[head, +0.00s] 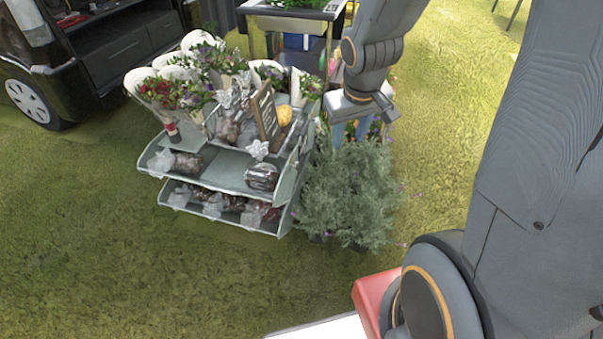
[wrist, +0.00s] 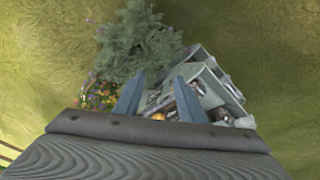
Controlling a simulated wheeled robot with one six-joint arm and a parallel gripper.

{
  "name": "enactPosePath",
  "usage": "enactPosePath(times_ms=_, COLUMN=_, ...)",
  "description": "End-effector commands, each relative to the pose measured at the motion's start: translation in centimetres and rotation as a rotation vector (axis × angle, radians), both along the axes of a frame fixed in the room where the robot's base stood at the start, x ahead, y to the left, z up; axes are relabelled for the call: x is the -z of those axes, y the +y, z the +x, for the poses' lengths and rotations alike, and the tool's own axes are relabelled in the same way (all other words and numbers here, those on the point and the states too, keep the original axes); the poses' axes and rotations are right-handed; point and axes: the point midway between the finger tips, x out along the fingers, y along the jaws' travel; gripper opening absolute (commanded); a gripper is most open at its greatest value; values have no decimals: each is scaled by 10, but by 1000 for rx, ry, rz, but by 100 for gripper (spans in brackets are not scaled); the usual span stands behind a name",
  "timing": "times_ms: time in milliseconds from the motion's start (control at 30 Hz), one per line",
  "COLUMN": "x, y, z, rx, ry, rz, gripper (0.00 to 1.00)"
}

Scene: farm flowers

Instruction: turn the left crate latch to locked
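I cannot make out a crate latch in either view. The grey-green tiered crate stand (head: 225,170) stands on the grass left of centre in the head view. It also shows in the wrist view (wrist: 212,85), partly behind one finger. My gripper (head: 350,142) hangs beside the stand's right side, above or in front of the bushy green plant. In the wrist view my gripper (wrist: 160,78) shows two blue fingers apart, with nothing held between them. My arm covers part of what lies behind the stand.
The bushy plant (head: 352,195) stands against the stand's right side. Wrapped bouquets (head: 165,92) and a small dark sign (head: 265,110) top the stand. A dark vehicle (head: 95,50) is at upper left. A dark-framed table (head: 290,10) stands behind. Open grass (head: 100,250) lies in front.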

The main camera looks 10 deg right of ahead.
Motion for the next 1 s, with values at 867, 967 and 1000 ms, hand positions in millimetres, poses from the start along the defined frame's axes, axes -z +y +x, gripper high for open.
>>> enactPosePath(times_ms=867, x=237, y=-34, z=287, rx=-575, ry=-780, rz=212, gripper=37)
enactPosePath(times_ms=967, x=264, y=-29, z=292, rx=-644, ry=-847, rz=294, gripper=37)
enactPosePath(times_ms=1000, x=274, y=-27, z=292, rx=-670, ry=-871, rz=331, gripper=37)
